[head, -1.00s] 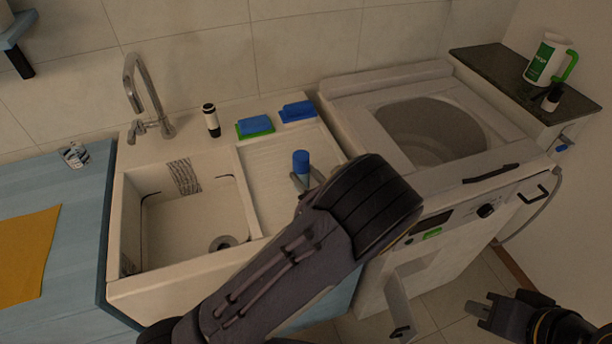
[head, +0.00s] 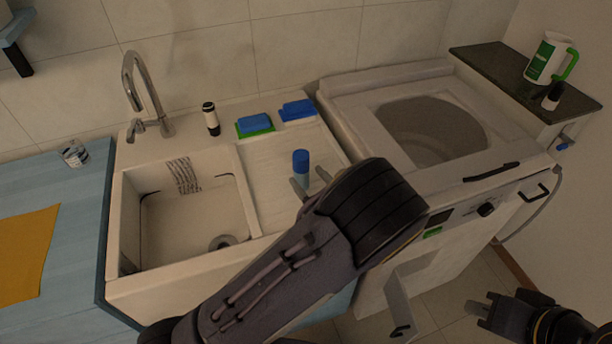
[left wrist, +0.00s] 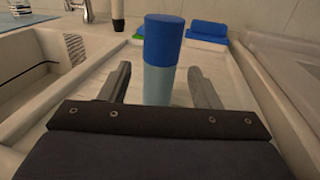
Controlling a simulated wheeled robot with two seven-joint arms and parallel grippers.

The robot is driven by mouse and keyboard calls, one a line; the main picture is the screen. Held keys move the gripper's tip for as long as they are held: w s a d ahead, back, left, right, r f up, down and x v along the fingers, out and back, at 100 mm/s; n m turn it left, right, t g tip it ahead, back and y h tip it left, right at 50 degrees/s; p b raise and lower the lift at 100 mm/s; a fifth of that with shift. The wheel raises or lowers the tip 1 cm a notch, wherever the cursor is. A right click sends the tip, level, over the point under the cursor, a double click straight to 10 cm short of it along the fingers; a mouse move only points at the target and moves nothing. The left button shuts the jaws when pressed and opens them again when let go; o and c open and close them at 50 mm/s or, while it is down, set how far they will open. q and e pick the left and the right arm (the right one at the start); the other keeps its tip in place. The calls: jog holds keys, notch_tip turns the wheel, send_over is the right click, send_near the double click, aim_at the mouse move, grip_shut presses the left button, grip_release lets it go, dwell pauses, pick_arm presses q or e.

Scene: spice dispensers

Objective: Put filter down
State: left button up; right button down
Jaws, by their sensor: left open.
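The filter looks to be the small cylinder with a dark blue top and a pale blue body (head: 301,165). It stands upright on the ribbed drainboard (head: 268,172) right of the sink basin. In the left wrist view the cylinder (left wrist: 160,62) is between the fingers, with a gap on each side. My left gripper (head: 312,184) is open around it; its fingertips show in the left wrist view (left wrist: 160,88). The cylinder's base is partly hidden by the gripper. My right gripper (head: 482,312) is at the lower right, away from the sink; its finger gap is unclear.
A blue sponge on a green one (head: 254,124), another blue sponge (head: 298,110) and a black-and-white bottle (head: 211,118) stand behind the drainboard. The faucet (head: 146,95) rises behind the basin (head: 190,215). A washing machine (head: 340,100) is to the right.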

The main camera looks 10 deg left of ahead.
pick_arm(q)
jog(key=b+v, duration=0.1)
jog(key=v, duration=0.9)
jog(key=shift+b, duration=0.3)
jog(key=a+n+g, duration=0.1)
jog(key=a+g, duration=0.1)
jog(key=s+a+n+g, duration=0.1)
jog(key=a+n+g, duration=0.1)
jog(key=a, duration=0.1)
jog(key=s+a+n+g, duration=0.1)
jog(key=a+n, duration=0.1)
jog(key=shift+s+a+r+g, duration=0.1)
jog(key=shift+a+r+g, duration=0.05)
jog(key=shift+a+g, duration=0.2)
jog(key=s+a+n+g+h, duration=0.2)
jog(key=s+a+n+g, duration=0.1)
jog(key=s+a+n+g+h, duration=0.3)
jog(key=s+a+n, duration=0.1)
jog(key=shift+a, duration=0.25)
jog(key=s+r+n+t+h, duration=0.5)
jog(key=s+n+h, duration=0.5)
jog(key=n, duration=0.6)
notch_tip(320, 180, up, 2)
jog(key=shift+s+r+n+h, duration=0.2)
jog(key=shift+s+n+h, duration=0.15)
jog(key=shift+h, duration=0.45)
jog(key=shift+a, duration=0.1)
